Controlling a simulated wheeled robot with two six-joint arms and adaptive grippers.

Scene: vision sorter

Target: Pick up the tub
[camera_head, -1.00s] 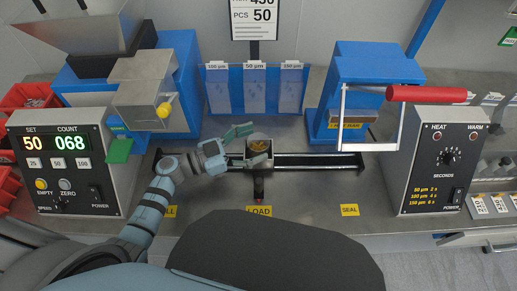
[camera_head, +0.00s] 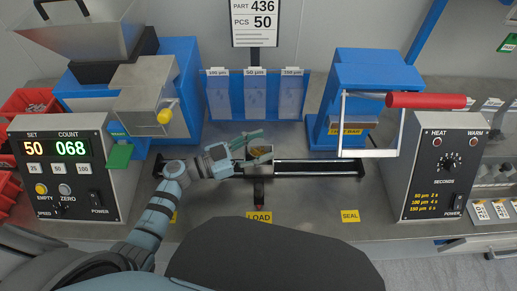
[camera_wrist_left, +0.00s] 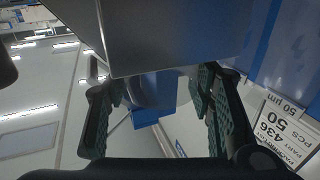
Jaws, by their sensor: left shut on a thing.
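The tub (camera_head: 260,151) is small and round, with amber contents showing through its top. It sits at the square grey carriage on the dark rail, behind the LOAD label. My left gripper (camera_head: 250,144) reaches in from the left, its green-padded fingers shut on the tub and partly hiding it. In the left wrist view the fingers (camera_wrist_left: 157,100) stand on either side of the tub's rounded grey side (camera_wrist_left: 152,88). A large grey block, probably the carriage, hides part of it there. I cannot tell whether the tub is clear of the carriage. My right gripper is out of view.
The rail (camera_head: 310,168) runs rightward to the blue sealer (camera_head: 370,75) with its red handle (camera_head: 427,100). The filler (camera_head: 142,100) and count box (camera_head: 66,168), reading 50 and 068, stand left. A blue bag rack (camera_head: 254,94) stands behind.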

